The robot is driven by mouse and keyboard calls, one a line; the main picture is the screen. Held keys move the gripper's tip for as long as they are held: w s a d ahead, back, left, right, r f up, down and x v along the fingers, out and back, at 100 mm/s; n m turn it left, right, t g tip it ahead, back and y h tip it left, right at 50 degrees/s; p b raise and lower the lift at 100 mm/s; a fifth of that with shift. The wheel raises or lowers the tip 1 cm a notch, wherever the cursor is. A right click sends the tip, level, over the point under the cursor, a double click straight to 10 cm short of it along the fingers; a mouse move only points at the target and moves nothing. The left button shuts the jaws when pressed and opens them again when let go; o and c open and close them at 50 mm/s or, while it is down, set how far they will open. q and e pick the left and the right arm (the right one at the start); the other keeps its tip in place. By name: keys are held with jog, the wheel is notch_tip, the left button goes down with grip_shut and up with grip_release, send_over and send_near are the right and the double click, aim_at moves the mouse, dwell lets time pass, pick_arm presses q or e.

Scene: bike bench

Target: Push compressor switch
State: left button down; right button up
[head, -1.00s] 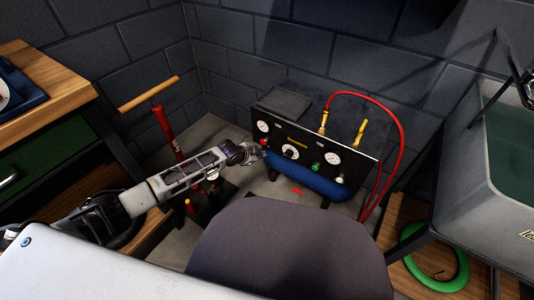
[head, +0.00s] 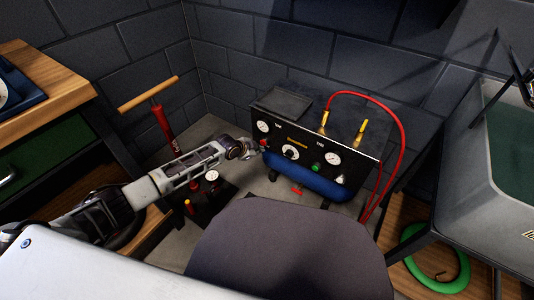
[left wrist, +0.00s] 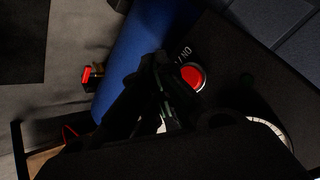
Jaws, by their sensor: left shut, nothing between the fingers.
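The compressor (head: 317,182) stands against the back wall in the head view, with a blue tank and a black front panel with gauges. Its red round switch (head: 264,143) is at the panel's left end. My right gripper is not in view.
A red hose (head: 400,130) arcs from the compressor's top down its right side. A red floor pump (head: 164,128) with a wooden handle stands left of my arm. A dark rounded seat-like shape (head: 290,250) fills the front middle. A grey basin (head: 480,190) is at right.

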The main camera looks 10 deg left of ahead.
pick_arm(q)
jog(key=shift+w+a, duration=0.3)
jog(key=shift+w, duration=0.25)
jog(key=shift+w+a, duration=0.3)
jog(key=shift+w, duration=0.2)
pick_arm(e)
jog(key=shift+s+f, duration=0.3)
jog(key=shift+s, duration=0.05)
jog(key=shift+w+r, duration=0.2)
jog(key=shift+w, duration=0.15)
pick_arm(q)
jog(key=shift+w, duration=0.1)
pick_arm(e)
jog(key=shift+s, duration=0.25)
pick_arm(q)
jog(key=shift+s+p, duration=0.5)
jog(key=shift+p, duration=0.15)
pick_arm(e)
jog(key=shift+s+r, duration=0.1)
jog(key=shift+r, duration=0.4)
pick_arm(q)
jog(key=shift+a, duration=0.1)
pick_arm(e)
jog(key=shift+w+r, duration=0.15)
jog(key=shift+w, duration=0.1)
